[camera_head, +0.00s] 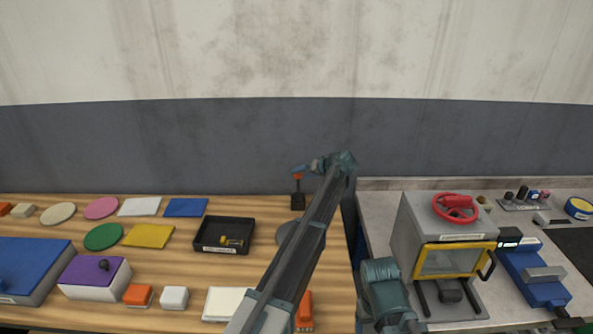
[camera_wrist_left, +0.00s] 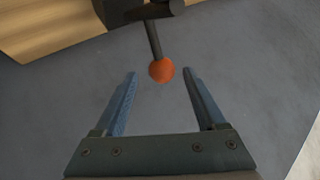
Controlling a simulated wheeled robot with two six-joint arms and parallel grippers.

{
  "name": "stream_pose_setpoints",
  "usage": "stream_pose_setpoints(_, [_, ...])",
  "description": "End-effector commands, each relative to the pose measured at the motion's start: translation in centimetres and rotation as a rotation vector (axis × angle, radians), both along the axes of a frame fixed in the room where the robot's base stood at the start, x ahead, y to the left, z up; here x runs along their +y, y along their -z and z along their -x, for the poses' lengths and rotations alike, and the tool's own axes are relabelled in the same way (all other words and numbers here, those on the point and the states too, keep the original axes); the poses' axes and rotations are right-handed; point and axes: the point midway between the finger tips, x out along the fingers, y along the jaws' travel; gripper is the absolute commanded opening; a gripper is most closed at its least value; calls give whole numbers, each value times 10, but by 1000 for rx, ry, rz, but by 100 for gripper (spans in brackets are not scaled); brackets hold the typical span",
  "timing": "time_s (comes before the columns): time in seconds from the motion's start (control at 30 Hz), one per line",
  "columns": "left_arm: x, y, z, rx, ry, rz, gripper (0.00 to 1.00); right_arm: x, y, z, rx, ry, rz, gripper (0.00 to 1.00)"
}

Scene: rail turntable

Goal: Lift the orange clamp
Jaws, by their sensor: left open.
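The clamp, with a dark base (camera_head: 298,201), stands at the back edge of the wooden table. Its dark lever ends in an orange knob (camera_head: 298,176). My left gripper (camera_head: 303,168) is at the knob, reaching in from the right. In the left wrist view, the orange knob (camera_wrist_left: 161,70) lies between the two blue fingertips of the open left gripper (camera_wrist_left: 160,75), with a gap on each side. The dark rod runs up from the knob to the dark base (camera_wrist_left: 140,8). My right gripper is not in view.
A black tray (camera_head: 205,246) with a small yellow-black item is left of my arm. A grey box with a red wheel (camera_head: 455,208) stands on the right counter. Another orange item (camera_head: 305,308) is partly hidden by my arm. The grey wall (camera_head: 150,150) is close behind.

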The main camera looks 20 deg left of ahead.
Motion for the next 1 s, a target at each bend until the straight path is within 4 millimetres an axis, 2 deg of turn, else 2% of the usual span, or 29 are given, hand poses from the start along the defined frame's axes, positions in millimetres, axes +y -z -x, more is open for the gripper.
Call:
stream_pose_setpoints(0.03, [-9, -14, 7, 0, 2, 0, 73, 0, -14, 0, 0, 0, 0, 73])
stream_pose_setpoints(0.1, [-19, -21, 12, -1, 3, 0, 73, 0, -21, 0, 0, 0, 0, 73])
stream_pose_setpoints(0.4, [-46, -40, 27, -1, 2, 1, 73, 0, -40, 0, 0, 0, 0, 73])
stream_pose_setpoints(0.87, [-50, -41, 31, 1, 1, 2, 73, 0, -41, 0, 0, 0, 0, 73])
stream_pose_setpoints(0.97, [-55, -36, 50, 29, 10, 20, 73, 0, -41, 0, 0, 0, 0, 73])
stream_pose_setpoints(1.0, [-59, -31, 66, 53, 20, 34, 73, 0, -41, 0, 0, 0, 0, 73])
